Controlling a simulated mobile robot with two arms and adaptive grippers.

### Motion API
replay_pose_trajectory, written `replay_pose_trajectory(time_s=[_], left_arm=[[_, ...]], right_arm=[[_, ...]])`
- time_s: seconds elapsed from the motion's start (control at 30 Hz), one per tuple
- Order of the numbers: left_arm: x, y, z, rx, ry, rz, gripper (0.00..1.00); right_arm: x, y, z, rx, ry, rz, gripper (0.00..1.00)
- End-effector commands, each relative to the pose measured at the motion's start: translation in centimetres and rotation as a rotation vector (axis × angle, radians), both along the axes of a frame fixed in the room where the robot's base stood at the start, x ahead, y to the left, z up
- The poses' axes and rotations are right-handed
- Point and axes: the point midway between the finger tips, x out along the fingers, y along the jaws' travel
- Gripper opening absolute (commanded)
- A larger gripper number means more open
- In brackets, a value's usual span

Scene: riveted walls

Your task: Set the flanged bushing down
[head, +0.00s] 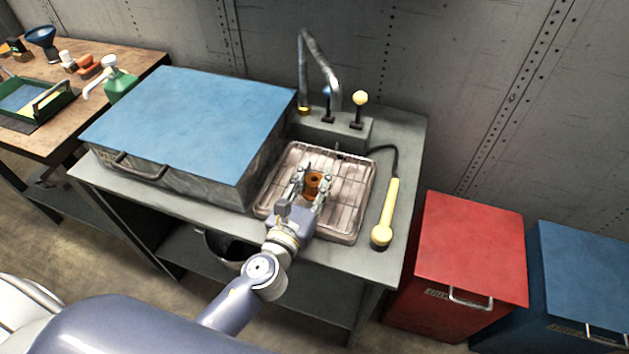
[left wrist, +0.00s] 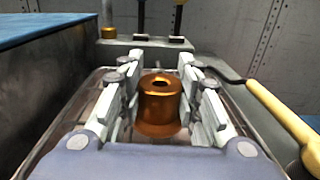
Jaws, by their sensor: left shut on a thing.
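The flanged bushing (head: 314,183) is a copper-coloured cylinder with a hole in its top and a wider flange at its foot. It also shows upright in the left wrist view (left wrist: 159,104). My left gripper (head: 311,186) is shut on it, with a finger on each side, as the left wrist view (left wrist: 160,100) also shows. The bushing is over the metal tray with a wire grid (head: 345,217). I cannot tell whether its flange touches the grid. My right gripper is not in view.
A large blue-topped box (head: 195,120) stands left of the tray. A tap (head: 318,65) and levers (head: 358,108) stand behind it. Red (head: 470,245) and blue (head: 590,265) bins stand beside the bench.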

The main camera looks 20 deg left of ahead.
Motion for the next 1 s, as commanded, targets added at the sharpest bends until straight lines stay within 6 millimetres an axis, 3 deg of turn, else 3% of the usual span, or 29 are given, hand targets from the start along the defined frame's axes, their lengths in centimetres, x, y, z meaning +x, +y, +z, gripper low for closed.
replay_pose_trajectory(time_s=[0.3,0.5,0.77,0.87,1.0], left_arm=[[0.0,0.0,6.1,0.001,-0.007,-0.003,0.01],[0.1,0.0,9.1,0.001,-0.006,-0.002,0.01],[-0.3,0.1,9.8,0.000,0.000,0.002,0.01],[-1.5,0.5,9.4,0.001,0.005,0.010,0.01],[-4.5,1.5,8.9,0.003,0.012,0.030,0.01]], right_arm=[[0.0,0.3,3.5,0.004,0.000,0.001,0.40],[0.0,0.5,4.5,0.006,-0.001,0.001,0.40],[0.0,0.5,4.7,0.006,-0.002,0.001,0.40],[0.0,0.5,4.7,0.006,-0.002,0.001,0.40],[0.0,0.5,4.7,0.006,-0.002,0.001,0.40]])
